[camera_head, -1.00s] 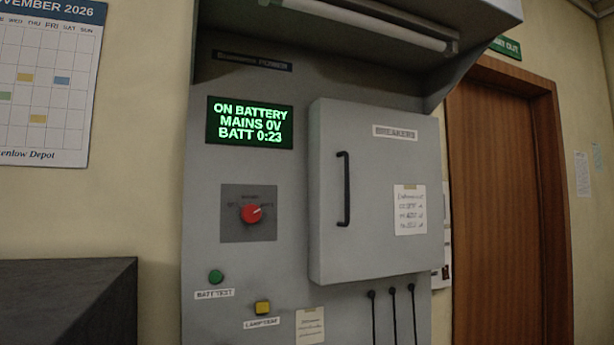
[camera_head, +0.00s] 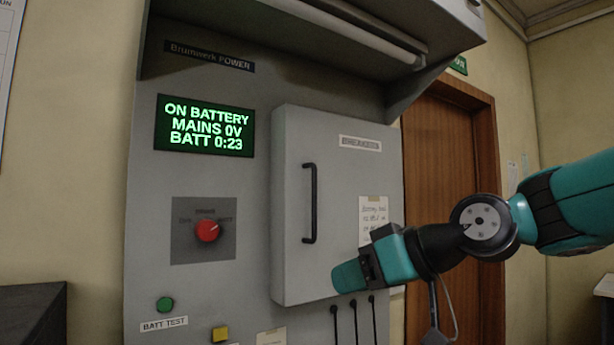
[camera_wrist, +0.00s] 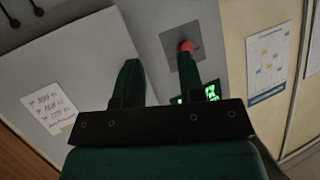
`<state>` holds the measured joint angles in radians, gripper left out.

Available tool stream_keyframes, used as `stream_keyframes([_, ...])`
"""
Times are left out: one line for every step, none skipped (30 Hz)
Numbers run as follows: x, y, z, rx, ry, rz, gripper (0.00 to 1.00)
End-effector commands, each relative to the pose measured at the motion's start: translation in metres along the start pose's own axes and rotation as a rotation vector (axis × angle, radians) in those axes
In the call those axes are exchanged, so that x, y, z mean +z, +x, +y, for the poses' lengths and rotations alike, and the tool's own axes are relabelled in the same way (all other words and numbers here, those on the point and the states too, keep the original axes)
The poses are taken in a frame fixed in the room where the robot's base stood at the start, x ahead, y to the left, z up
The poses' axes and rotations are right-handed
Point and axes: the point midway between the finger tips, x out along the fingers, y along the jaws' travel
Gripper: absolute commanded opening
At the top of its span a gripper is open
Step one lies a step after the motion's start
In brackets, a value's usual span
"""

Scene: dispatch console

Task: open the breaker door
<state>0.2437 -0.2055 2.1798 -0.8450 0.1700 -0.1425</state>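The breaker door (camera_head: 335,240) is a grey panel with a label at its top, and it looks closed. It also shows in the wrist view (camera_wrist: 75,60). Its black vertical handle (camera_head: 309,203) is near the left edge; I cannot make it out in the wrist view, where a finger may hide it. My gripper (camera_head: 350,277) is in front of the door's lower part, below and right of the handle. In the wrist view its two dark green fingers (camera_wrist: 158,68) stand apart with nothing between them.
A red knob (camera_head: 207,231) and a lit green display (camera_head: 205,126) are left of the door. A green button (camera_head: 165,304) and a yellow button (camera_head: 220,333) sit lower. Black cables (camera_head: 354,322) hang below the door. A hood with a lamp (camera_head: 350,32) overhangs the panel.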

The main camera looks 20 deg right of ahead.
Motion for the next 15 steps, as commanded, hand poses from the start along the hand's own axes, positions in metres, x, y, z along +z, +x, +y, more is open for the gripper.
stream_keyframes([-0.041, -0.018, 0.023, 0.045, -0.025, 0.117, 0.36])
stream_keyframes([-0.059, -0.027, 0.032, 0.063, -0.045, 0.178, 0.36])
stream_keyframes([-0.080, -0.040, 0.042, 0.085, -0.068, 0.251, 0.36])
stream_keyframes([-0.092, -0.048, 0.049, 0.100, -0.085, 0.297, 0.36])
stream_keyframes([-0.103, -0.056, 0.054, 0.112, -0.100, 0.336, 0.36])
stream_keyframes([-0.114, -0.065, 0.060, 0.125, -0.116, 0.377, 0.36])
stream_keyframes([-0.120, -0.069, 0.063, 0.133, -0.124, 0.400, 0.36])
stream_keyframes([-0.125, -0.073, 0.065, 0.138, -0.131, 0.417, 0.36])
stream_keyframes([-0.130, -0.075, 0.067, 0.142, -0.139, 0.434, 0.36])
stream_keyframes([-0.132, -0.075, 0.067, 0.143, -0.142, 0.440, 0.36])
stream_keyframes([-0.134, -0.073, 0.068, 0.143, -0.143, 0.443, 0.36])
stream_keyframes([-0.137, -0.069, 0.068, 0.141, -0.143, 0.444, 0.36])
stream_keyframes([-0.139, -0.065, 0.068, 0.140, -0.142, 0.443, 0.36])
stream_keyframes([-0.141, -0.060, 0.068, 0.139, -0.142, 0.443, 0.36])
stream_keyframes([-0.144, -0.053, 0.068, 0.138, -0.142, 0.441, 0.36])
